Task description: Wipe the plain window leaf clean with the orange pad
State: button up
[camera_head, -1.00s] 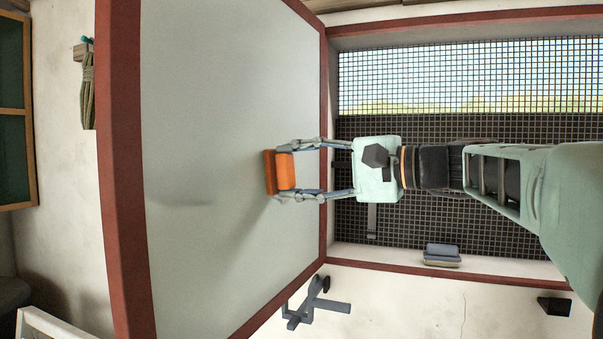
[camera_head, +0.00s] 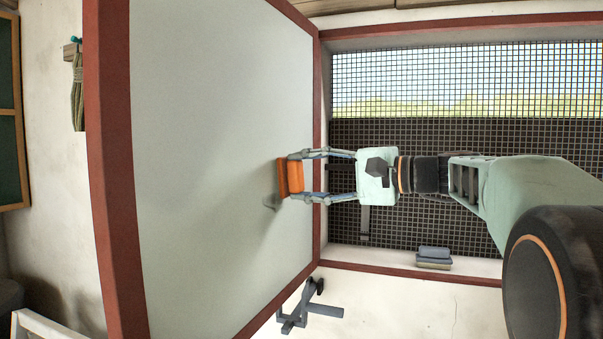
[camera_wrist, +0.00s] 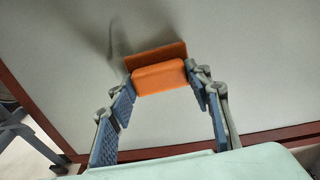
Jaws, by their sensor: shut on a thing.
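The window leaf (camera_head: 220,120) stands open at the left, a pale plain pane in a red-brown frame. My gripper (camera_head: 296,176) is shut on the orange pad (camera_head: 290,178), near the leaf's right side. The pad faces the pane; I cannot tell for certain whether it touches. In the wrist view the orange pad (camera_wrist: 158,70) sits between the fingertips of my gripper (camera_wrist: 163,82). A dark streak or shadow (camera_wrist: 115,38) shows on the pane beside it. In the head view a small grey mark or shadow (camera_head: 269,204) lies just below the pad.
A meshed window opening (camera_head: 440,140) is at the right, with folded grey cloths (camera_head: 433,257) on its sill.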

dwell(0.3)
jog(key=shift+d+f, duration=0.1)
jog(key=shift+d, duration=0.1)
jog(key=shift+b+v, duration=0.3)
jog(key=shift+v, duration=2.45)
jog(key=shift+d+f, duration=0.15)
jog(key=v, duration=0.2)
jog(key=shift+d, duration=0.35)
jog(key=shift+s+f, duration=0.1)
jog(key=shift+s, duration=0.1)
